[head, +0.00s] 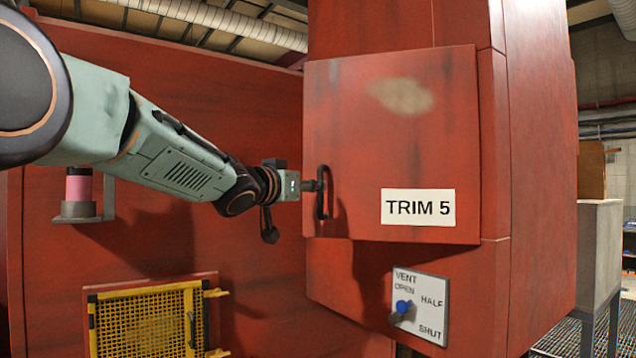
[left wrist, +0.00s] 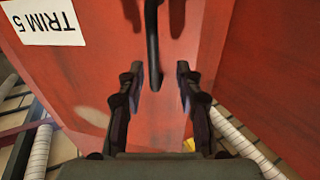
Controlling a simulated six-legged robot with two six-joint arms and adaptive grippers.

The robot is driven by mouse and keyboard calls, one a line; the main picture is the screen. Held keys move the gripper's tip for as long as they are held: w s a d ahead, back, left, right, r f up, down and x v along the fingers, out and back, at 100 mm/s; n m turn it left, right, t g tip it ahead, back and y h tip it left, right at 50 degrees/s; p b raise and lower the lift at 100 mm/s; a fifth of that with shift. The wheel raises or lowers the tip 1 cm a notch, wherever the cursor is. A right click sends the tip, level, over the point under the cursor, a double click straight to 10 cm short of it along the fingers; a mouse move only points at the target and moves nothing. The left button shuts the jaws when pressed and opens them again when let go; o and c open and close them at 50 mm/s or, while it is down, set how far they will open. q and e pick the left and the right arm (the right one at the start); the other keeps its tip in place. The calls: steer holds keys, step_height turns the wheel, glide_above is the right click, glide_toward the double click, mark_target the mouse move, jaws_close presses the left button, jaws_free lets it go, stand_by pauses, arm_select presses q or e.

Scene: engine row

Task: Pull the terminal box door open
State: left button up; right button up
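The terminal box door (head: 390,140) is a red panel labelled TRIM 5, lying against the front of a tall red cabinet with no visible gap. Its dark vertical bar handle (head: 321,192) is near the door's left edge. My left gripper (head: 312,186) is at the handle, coming in from the left. In the left wrist view the two fingers (left wrist: 160,68) are apart, and the handle (left wrist: 152,45) runs between them, closer to the left finger. I see no clear contact on both sides. The label shows upside down there. My right gripper is not in view.
A vent selector plate with a blue knob (head: 403,306) is below the door. A yellow mesh guard (head: 148,322) is at the lower left. A pink cylinder (head: 78,188) sits on a bracket at the left. A grey cabinet (head: 598,250) stands at the right.

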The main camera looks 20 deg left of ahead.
mark_target(320, 210)
arm_select(q)
steer(key=w+d, duration=0.1)
steer(key=w, duration=0.1)
steer(key=w+d+p, duration=0.1)
steer(key=w, duration=0.1)
steer(key=shift+d, duration=0.1)
steer(key=shift+s+a, duration=0.2)
steer(key=shift+a, duration=0.35)
steer(key=shift+w+d, duration=0.2)
steer(key=shift+d, duration=0.25)
steer(key=c, duration=0.4)
steer(key=shift+c, duration=0.9)
steer(key=shift+s+a, duration=0.1)
jaws_close()
